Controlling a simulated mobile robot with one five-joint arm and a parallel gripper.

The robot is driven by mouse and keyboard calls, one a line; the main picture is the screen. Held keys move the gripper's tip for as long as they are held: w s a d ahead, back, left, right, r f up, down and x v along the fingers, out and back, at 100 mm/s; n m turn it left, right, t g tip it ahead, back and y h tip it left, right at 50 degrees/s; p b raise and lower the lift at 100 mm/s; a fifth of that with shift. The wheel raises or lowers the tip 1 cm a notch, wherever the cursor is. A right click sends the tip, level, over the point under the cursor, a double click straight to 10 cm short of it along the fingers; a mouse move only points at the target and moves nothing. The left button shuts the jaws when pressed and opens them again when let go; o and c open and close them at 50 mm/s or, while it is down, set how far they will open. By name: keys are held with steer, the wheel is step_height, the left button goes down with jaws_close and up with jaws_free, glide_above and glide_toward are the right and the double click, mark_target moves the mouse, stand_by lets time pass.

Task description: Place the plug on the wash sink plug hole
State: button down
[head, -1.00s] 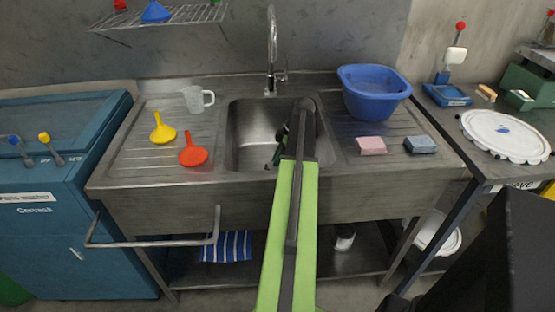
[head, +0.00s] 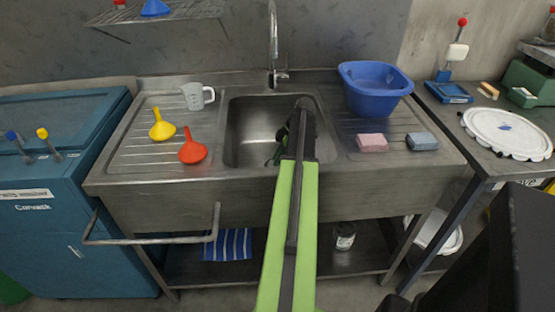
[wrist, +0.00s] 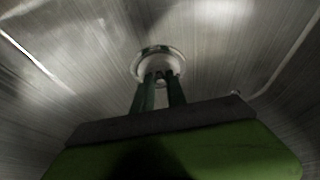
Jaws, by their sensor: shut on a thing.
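The wash sink (head: 250,130) is a steel basin in the middle of the head view. My gripper (head: 276,158) is down inside it, mostly hidden behind my arm. In the wrist view my gripper's green fingers (wrist: 161,78) are shut on the plug (wrist: 158,62), a pale round piece with a rim, in front of the basin's brushed metal. The plug hole cannot be made out apart from the plug, so I cannot tell how the plug sits over it or whether it touches the basin floor.
The tap (head: 273,45) stands behind the basin. A blue tub (head: 374,95), a pink sponge (head: 372,143) and a grey-blue sponge (head: 422,141) sit on the right drainer.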

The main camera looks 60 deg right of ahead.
steer(key=c, duration=1.3)
jaws_free()
steer(key=shift+o, duration=0.2)
